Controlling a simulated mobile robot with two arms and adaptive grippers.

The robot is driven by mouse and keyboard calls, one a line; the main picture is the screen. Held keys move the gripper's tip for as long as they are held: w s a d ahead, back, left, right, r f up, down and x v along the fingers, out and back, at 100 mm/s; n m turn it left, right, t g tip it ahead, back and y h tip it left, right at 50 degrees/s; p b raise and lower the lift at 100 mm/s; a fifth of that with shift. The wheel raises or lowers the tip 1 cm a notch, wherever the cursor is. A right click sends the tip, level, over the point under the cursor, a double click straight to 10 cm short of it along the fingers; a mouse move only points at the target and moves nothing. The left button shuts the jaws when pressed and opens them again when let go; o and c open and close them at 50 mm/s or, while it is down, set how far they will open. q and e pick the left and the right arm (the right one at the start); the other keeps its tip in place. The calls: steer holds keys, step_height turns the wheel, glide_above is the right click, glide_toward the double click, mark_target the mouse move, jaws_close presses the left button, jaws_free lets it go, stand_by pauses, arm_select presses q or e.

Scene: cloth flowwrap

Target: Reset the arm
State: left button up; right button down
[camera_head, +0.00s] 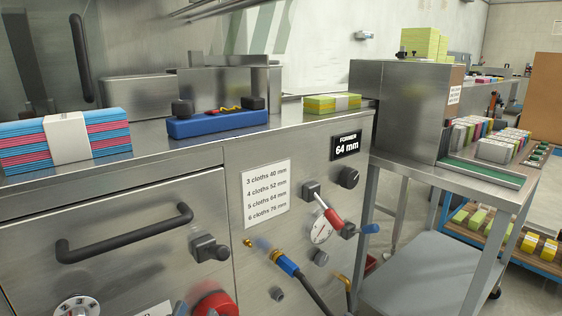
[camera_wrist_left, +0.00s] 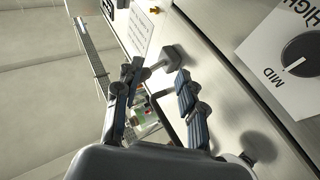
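My left gripper (camera_wrist_left: 157,80) shows in the left wrist view, its two dark, blue-grey fingers spread apart with nothing seen held between them. Just past the fingertips is a grey square-headed latch (camera_wrist_left: 172,57) on the steel front; I cannot tell whether a finger touches it. What looks like the same latch (camera_head: 210,248) is right of the drawer handle (camera_head: 125,235) in the head view. I cannot make out my left gripper in the head view. My right gripper is in neither view.
A blue block (camera_head: 217,124), striped cloth stack (camera_head: 65,140) and green-yellow stack (camera_head: 332,103) rest on the counter. A red-handled lever (camera_head: 330,213), gauge (camera_head: 320,230) and blue hose coupling (camera_head: 287,264) stick out of the front. A MID/HIGH dial (camera_wrist_left: 305,55) is right in the wrist view.

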arm_select(q)
step_height(320, 180, down, 19)
steer(key=s+a+g+y, duration=0.3)
steer(key=g, duration=0.6)
steer(key=s+a+f+g+y+p, duration=0.2)
steer(key=s+a+f+g+p, duration=0.2)
steer(key=s+f+g+p, duration=0.7)
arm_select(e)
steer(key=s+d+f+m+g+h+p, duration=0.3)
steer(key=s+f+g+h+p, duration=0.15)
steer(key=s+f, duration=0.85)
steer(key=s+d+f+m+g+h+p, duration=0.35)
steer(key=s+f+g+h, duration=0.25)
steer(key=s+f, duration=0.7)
arm_select(q)
steer(key=s+a+f+p, duration=0.1)
steer(key=s+f+p, duration=0.2)
steer(key=s+p, duration=0.4)
steer(key=s+a+f+p, duration=0.2)
steer(key=s+f+p, duration=0.2)
steer(key=s+p, duration=0.4)
steer(key=s, duration=0.5)
steer(key=shift+a+y, duration=0.15)
steer(key=shift+y, duration=0.15)
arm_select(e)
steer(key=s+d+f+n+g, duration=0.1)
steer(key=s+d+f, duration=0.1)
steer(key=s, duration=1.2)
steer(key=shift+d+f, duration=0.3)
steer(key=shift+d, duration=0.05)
